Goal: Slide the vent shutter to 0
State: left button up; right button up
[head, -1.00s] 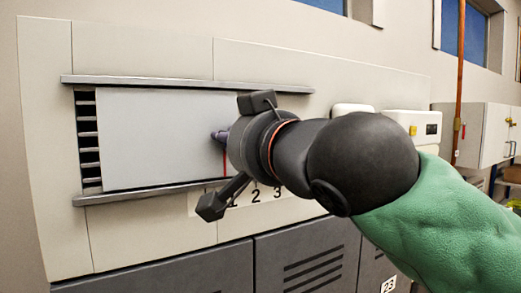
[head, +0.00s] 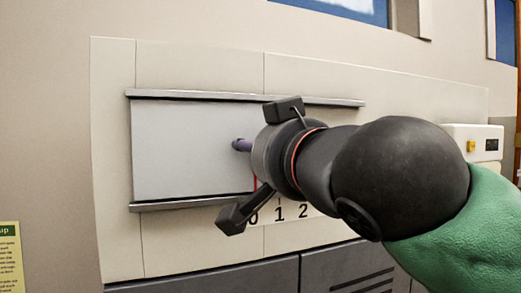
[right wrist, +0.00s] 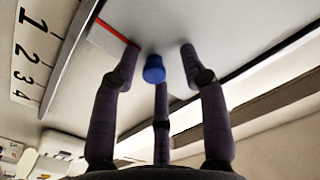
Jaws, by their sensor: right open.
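The vent shutter (head: 190,145) is a plain pale grey panel between an upper and a lower metal rail. It reaches the left end of the rails, and no vent slats show. Its red pointer line (head: 255,184) stands above the 0 on the number scale (head: 280,213). In the right wrist view, the red line (right wrist: 113,33) and a blue knob (right wrist: 153,69) show on the panel. My right gripper (right wrist: 159,52) is open, its dark purple fingers around the knob, close to the panel. In the head view my wrist hides the knob. My left gripper is out of view.
The lower rail (head: 185,204) and upper rail (head: 200,95) run along the wall panel. Grey locker doors (head: 345,270) lie below. A white box (head: 473,142) with a yellow button is at the right. A yellow notice (head: 10,257) hangs at the lower left.

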jog(key=v, duration=1.2)
